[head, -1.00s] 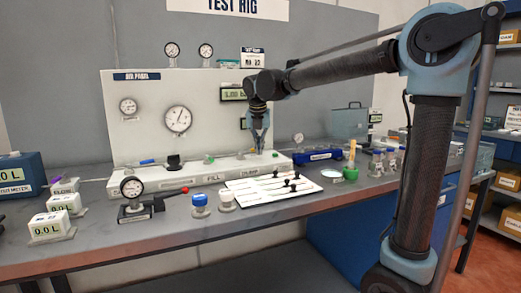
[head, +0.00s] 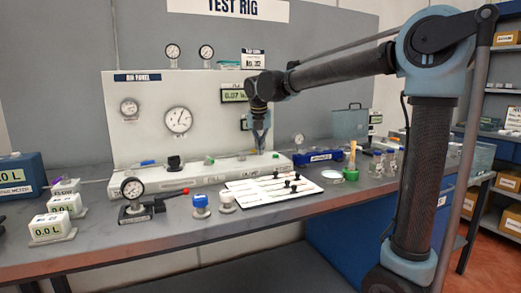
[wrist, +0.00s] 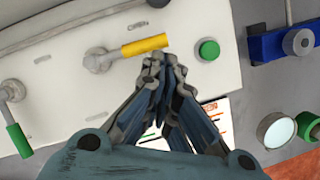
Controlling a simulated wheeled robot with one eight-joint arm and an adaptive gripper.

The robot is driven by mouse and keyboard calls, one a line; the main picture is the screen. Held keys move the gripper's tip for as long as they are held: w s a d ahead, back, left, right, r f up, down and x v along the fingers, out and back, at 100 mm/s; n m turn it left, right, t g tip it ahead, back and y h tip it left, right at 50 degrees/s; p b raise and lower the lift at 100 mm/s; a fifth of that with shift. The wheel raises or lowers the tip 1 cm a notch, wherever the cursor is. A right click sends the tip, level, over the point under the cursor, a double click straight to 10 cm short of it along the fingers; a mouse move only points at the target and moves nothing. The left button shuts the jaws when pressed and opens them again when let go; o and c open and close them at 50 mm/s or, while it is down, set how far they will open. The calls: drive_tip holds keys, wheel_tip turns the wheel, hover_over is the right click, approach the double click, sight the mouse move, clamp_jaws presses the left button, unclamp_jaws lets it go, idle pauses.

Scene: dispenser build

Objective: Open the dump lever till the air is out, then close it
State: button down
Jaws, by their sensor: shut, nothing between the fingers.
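The yellow-handled lever (wrist: 145,46) lies along the panel's base in the wrist view, pointing right from its grey pivot (wrist: 97,60). It is the lever beside my gripper; I cannot read a dump label on it. My gripper (wrist: 166,62) is shut and empty, its fingertips close to the free end of the yellow handle. I cannot tell whether they touch. In the head view my gripper (head: 261,146) hangs down in front of the panel's right part and mostly hides the lever. The digital display (head: 234,96) reads about 0.07.
A green-handled lever (wrist: 18,140) is at the left in the wrist view. A green knob (wrist: 208,50) sits right of my fingers. A white board with black pieces (head: 272,187) lies on the bench below. A blue block (head: 318,156) stands to the right.

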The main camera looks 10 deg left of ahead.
drive_tip(key=s+d, duration=0.1)
drive_tip(key=s+d+r, duration=0.1)
drive_tip(key=s, duration=0.1)
drive_tip(key=shift+s+d+r, duration=0.15)
drive_tip(key=shift+s, duration=0.05)
drive_tip(key=d+v, duration=0.1)
drive_tip(key=v, duration=0.8)
drive_tip(key=shift+w+r, duration=0.2)
drive_tip(key=shift+w, duration=0.1)
drive_tip(key=shift+d, duration=0.1)
drive_tip(key=shift+s, duration=0.1)
